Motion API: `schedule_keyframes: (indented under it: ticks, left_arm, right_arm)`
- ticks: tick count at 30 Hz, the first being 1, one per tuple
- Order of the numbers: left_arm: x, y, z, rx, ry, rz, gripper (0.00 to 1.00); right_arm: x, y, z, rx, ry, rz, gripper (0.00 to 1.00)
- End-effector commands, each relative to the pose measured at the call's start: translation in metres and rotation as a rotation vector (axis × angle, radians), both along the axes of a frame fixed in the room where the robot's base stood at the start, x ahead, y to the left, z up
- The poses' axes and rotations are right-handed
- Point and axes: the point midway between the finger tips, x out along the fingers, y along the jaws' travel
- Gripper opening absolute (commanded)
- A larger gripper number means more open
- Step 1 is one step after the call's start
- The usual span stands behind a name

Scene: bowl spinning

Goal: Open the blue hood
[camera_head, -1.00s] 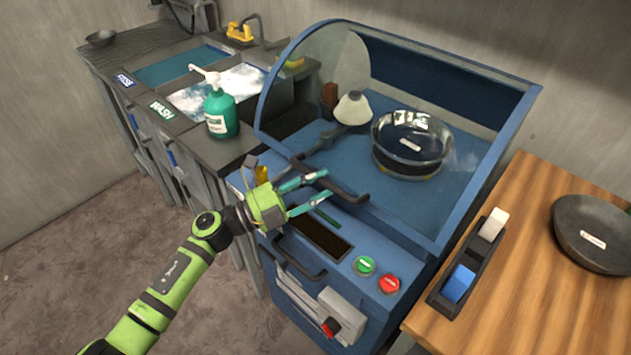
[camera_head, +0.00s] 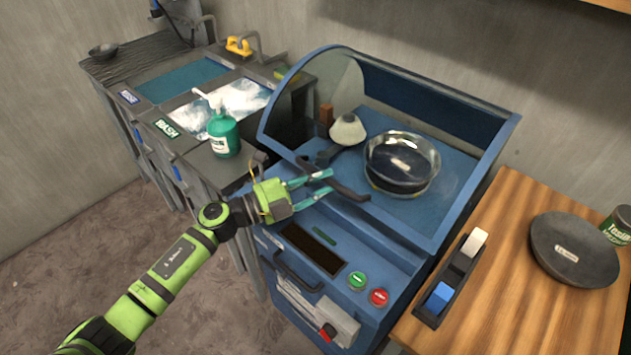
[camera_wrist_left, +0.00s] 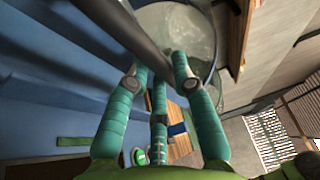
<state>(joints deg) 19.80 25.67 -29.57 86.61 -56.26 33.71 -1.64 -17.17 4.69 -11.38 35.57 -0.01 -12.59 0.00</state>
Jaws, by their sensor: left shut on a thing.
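The blue machine's hood (camera_head: 470,98) is a curved clear cover with a blue frame, and it sits down over the machine's blue bed (camera_head: 345,180). A dark bar handle (camera_head: 348,190) runs along its front lower edge. My left gripper (camera_head: 328,182) comes in from the left, its teal fingers closed around the handle. In the left wrist view, the dark handle (camera_wrist_left: 130,32) crosses between the fingertips of the left gripper (camera_wrist_left: 160,70). My right gripper is not in view.
Inside the hood are a glass bowl (camera_head: 401,162) and a white cone-shaped part (camera_head: 347,129). A green soap bottle (camera_head: 223,135) stands on the sink counter at left.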

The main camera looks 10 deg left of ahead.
Motion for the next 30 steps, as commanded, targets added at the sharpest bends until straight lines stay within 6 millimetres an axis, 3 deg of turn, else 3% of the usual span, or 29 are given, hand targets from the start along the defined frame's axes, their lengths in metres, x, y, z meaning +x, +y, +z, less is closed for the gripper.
schedule_keyframes:
  ticks: [1, 12, 19, 30]
  left_arm:
    - [0.005, -0.003, 0.018, -0.004, -0.007, 0.000, 0.00]
    - [0.038, -0.026, 0.075, -0.006, -0.009, 0.001, 0.00]
    - [0.052, -0.037, 0.092, -0.007, -0.009, 0.000, 0.00]
    - [0.058, -0.041, 0.098, -0.007, -0.009, 0.000, 0.00]
  right_arm:
    - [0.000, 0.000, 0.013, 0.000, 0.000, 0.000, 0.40]
    - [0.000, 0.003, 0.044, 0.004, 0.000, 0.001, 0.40]
    - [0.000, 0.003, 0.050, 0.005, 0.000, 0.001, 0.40]
    - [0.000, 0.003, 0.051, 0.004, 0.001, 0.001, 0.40]
